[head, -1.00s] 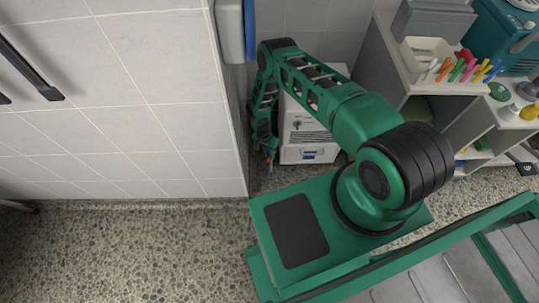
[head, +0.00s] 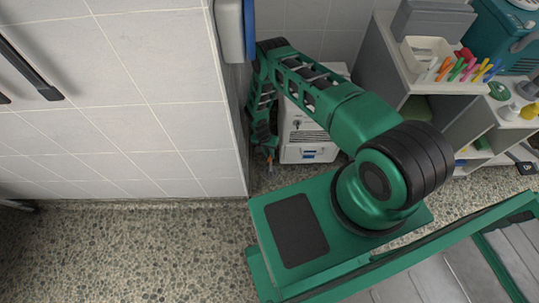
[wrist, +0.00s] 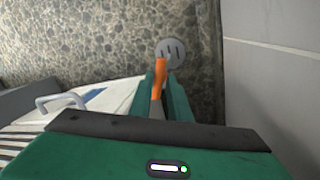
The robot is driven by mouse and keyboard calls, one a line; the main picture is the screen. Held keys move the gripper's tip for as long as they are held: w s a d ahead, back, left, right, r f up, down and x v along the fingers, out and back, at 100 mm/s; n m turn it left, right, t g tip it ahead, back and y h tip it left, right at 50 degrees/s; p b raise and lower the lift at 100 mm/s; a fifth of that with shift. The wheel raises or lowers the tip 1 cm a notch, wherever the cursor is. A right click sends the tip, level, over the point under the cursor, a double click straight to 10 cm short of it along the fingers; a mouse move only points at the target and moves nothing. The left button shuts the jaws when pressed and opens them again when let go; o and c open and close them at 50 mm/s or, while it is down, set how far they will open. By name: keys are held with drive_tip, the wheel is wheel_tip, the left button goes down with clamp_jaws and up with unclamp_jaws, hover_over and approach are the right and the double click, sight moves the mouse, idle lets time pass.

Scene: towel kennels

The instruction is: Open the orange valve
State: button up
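The orange valve (wrist: 159,72) shows in the wrist view as a narrow bright orange piece, with a duller stem below it. My gripper (wrist: 161,84) has one green finger on each side of the orange piece. The fingers look very close to it, but I cannot tell whether they press on it. In the head view my gripper (head: 268,150) hangs low between the tiled wall and a white machine (head: 310,152). A small orange spot shows at its tip there. The rest of the valve is hidden by my arm.
The white machine also shows in the wrist view with a grey handle (wrist: 60,101). A round slotted grey disc (wrist: 173,52) lies beyond the fingers on the speckled floor. The tiled wall (head: 180,110) is close on the left. Shelves (head: 375,60) stand at the right.

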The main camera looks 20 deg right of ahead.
drive_tip(key=shift+o, duration=1.2)
drive_tip(key=shift+w, duration=0.1)
